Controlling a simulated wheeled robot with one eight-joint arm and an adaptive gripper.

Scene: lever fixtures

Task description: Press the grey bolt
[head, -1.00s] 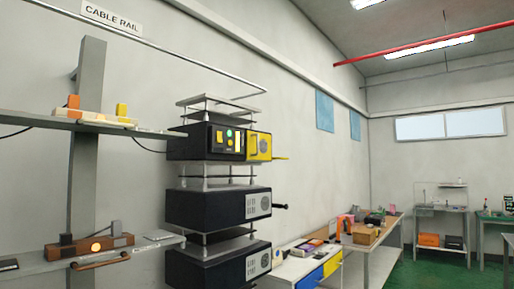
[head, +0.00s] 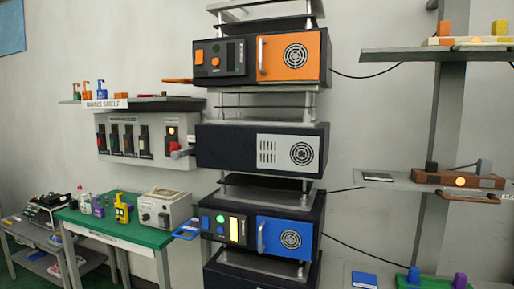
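No part is clearly marked as the grey bolt, so I cannot tell which one it is. My gripper is not in view.
A stack holds an orange-fronted box (head: 292,56) and a blue-fronted box (head: 284,238). A grey switch panel (head: 103,152) hangs on the wall at left, under a labelled shelf (head: 178,104). A green table (head: 140,238) stands below. Cables run between stack and right shelves.

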